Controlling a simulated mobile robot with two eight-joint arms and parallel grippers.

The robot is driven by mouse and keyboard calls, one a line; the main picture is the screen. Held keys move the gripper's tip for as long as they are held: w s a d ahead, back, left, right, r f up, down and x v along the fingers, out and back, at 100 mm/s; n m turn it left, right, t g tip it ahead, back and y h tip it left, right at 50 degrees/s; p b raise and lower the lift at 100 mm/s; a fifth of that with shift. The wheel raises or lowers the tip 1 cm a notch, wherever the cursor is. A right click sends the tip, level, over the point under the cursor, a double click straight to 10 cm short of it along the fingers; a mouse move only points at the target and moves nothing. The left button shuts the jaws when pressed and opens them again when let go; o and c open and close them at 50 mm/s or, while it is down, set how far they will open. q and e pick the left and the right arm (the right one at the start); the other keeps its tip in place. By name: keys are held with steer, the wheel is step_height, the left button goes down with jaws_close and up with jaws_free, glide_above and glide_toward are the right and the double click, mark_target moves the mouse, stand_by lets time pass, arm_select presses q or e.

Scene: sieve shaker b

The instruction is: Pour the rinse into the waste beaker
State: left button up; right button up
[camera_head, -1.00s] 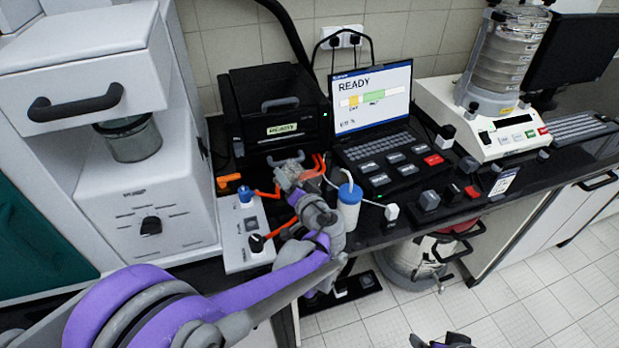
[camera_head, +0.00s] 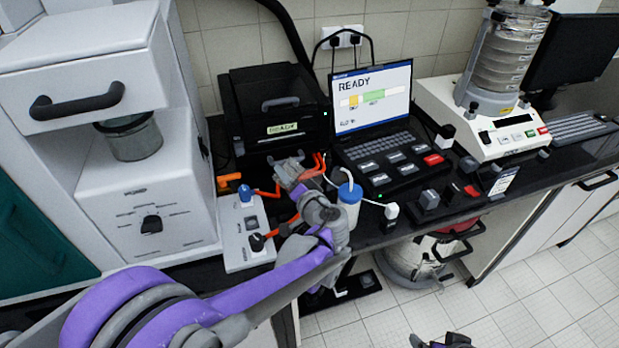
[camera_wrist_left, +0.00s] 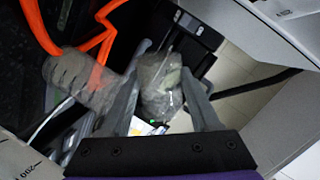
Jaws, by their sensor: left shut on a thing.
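My left gripper (camera_head: 292,172) is over the bench, left of a blue-capped white bottle (camera_head: 350,205). In the left wrist view, my left gripper (camera_wrist_left: 165,92) has its two fingers around a grey, see-through vessel (camera_wrist_left: 162,85) with something pale in it. I cannot tell whether this vessel holds the rinse. A second grey, see-through thing (camera_wrist_left: 78,78) lies left of the fingers, beside orange tubing. I cannot tell whether it is the waste beaker. My right gripper (camera_head: 440,341) shows only partly, at the bottom edge of the head view.
A laptop (camera_head: 372,100) reading READY and a black printer-like box (camera_head: 275,105) stand behind. A white switch panel (camera_head: 245,238) lies to the left. Orange tubing (camera_head: 284,228) crosses near my left gripper. A sieve shaker (camera_head: 500,125) stands at the right.

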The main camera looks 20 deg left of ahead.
arm_select(q)
steer(key=shift+w, duration=0.2)
steer(key=shift+s+f, duration=0.1)
steer(key=shift+s, duration=0.2)
steer(key=shift+w+f+m, duration=0.1)
steer(key=shift+w+m, duration=0.2)
steer(key=shift+m, duration=0.1)
steer(key=shift+s+g+b, duration=0.3)
steer(key=shift+w+f+m, duration=0.15)
steer(key=shift+w+m, duration=0.15)
steer(key=shift+s, duration=0.2)
steer(key=shift+f, duration=0.1)
steer(key=shift+w, duration=0.2)
steer(key=shift+s+d+f+m+y+b, duration=0.1)
steer(key=shift+f+m+y+b, duration=0.05)
steer(key=shift+m+y+b, duration=0.2)
